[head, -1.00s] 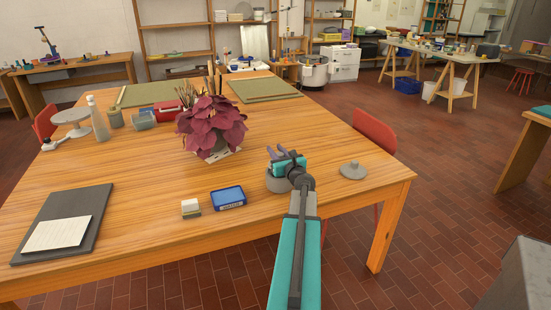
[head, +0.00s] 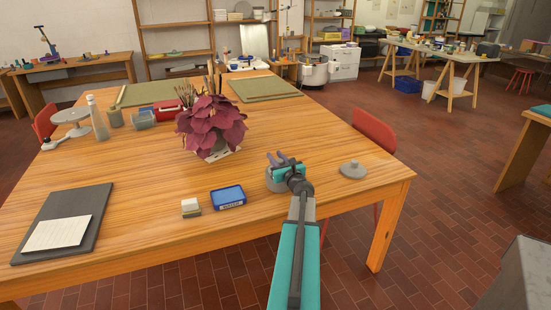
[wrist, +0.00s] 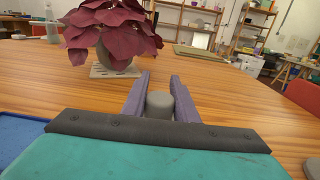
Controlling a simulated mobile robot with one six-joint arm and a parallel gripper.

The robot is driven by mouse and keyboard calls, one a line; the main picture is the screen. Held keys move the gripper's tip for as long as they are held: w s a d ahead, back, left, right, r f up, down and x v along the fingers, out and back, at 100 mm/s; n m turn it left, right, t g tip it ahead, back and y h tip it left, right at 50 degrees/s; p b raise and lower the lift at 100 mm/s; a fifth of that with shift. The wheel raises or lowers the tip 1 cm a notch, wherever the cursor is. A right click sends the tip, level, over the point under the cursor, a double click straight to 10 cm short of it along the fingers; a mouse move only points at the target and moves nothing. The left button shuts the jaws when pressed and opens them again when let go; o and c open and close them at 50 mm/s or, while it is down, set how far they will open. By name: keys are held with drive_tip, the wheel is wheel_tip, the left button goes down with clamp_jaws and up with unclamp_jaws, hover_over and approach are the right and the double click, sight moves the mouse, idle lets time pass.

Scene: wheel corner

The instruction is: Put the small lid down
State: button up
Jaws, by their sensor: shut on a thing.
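My gripper (head: 274,156) is low over the near right part of the wooden table, at a round grey pot (head: 274,184). Its two purple-grey fingers (wrist: 160,92) are closed on a grey, round-topped knob (wrist: 160,103), which I take for the small lid's. The rest of the lid is hidden by my gripper, so I cannot tell whether it touches the pot. Another grey lid with a knob (head: 352,169) lies flat on the table to the right of my gripper.
A dark red leafy plant (head: 211,125) stands behind and left of my gripper. A blue tray (head: 228,196) and a small white-topped block (head: 190,207) lie to the left. The table's front edge is close. A red chair (head: 374,130) stands at the right side.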

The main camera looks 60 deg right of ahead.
drive_tip(key=shift+f, duration=0.2)
drive_tip(key=o, duration=1.1)
drive_tip(key=shift+r, duration=0.1)
drive_tip(key=shift+r, duration=0.15)
drive_tip(key=b+v, duration=0.1)
drive_tip(key=v, duration=1.1)
drive_tip(key=shift+r, duration=0.1)
idle(0.3)
